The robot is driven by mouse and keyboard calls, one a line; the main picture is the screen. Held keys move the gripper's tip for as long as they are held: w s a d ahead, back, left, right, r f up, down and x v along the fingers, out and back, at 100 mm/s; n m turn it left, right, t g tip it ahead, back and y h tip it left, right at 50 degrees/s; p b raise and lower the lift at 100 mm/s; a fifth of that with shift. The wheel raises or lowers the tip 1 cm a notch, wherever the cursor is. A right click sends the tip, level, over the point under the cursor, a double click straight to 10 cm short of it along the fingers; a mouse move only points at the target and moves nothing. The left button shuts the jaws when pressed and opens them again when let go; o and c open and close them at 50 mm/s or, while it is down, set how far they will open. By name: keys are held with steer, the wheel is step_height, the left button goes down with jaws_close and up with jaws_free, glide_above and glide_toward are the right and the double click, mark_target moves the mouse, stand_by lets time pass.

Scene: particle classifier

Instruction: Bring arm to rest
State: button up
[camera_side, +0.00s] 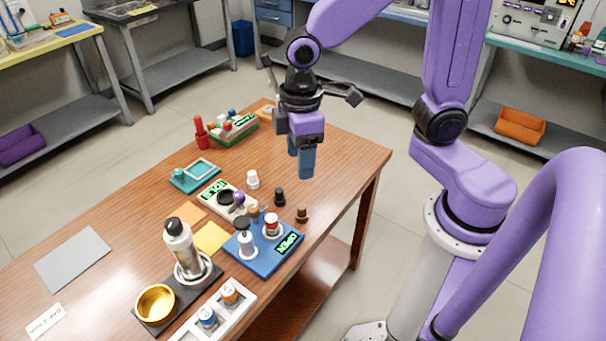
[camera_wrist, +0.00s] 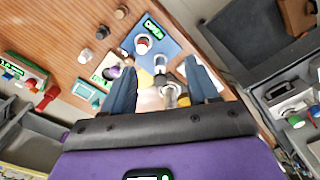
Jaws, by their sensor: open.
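My gripper (camera_side: 300,163) hangs above the far right part of the wooden table (camera_side: 345,155), fingers pointing down. It is open and empty. In the wrist view its two blue fingers (camera_wrist: 163,88) stand apart, with the table items showing beyond them. The fingertips are clear of the table items. The nearest things below are a white-capped vial (camera_side: 253,179), a black-capped vial (camera_side: 279,197) and a brown-capped vial (camera_side: 302,214).
A blue device with a green display (camera_side: 263,252) holds bottles. The table's right corner is bare.

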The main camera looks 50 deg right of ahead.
steer(key=s+d, duration=0.3)
steer(key=s, duration=0.4)
steer(key=s+d+r+n, duration=0.1)
steer(key=s+d, duration=0.2)
steer(key=s, duration=0.4)
steer(key=shift+r+n, duration=0.25)
steer(key=shift+n, duration=0.05)
